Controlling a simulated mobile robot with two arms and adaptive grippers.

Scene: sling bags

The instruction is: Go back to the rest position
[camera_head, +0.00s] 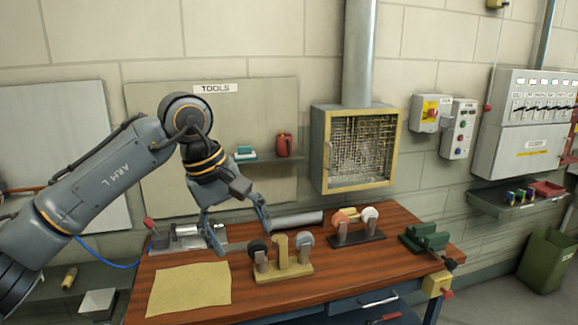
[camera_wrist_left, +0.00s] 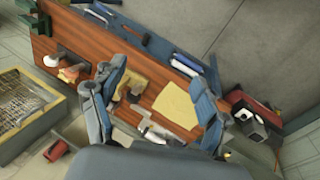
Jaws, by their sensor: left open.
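My left gripper (camera_head: 243,238) hangs above the back left part of the wooden workbench (camera_head: 330,286), its fingers spread and nothing between them. In the head view its fingertips show close to the yellow-based stand with dark and grey wheels (camera_head: 283,268); the exact gap is hard to tell. In the left wrist view the two fingers of the gripper (camera_wrist_left: 158,78) stand wide apart, with the bench top and a tan sheet (camera_wrist_left: 177,105) seen beyond them. My right gripper is not in view.
The tan sheet (camera_head: 190,289) lies at the bench's front left. A second wheeled stand (camera_head: 356,238), a green vise (camera_head: 424,238) and a grey cylinder (camera_head: 297,220) are on the bench. A caged yellow box (camera_head: 318,150) hangs on the wall behind. A green bin (camera_head: 547,262) stands right.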

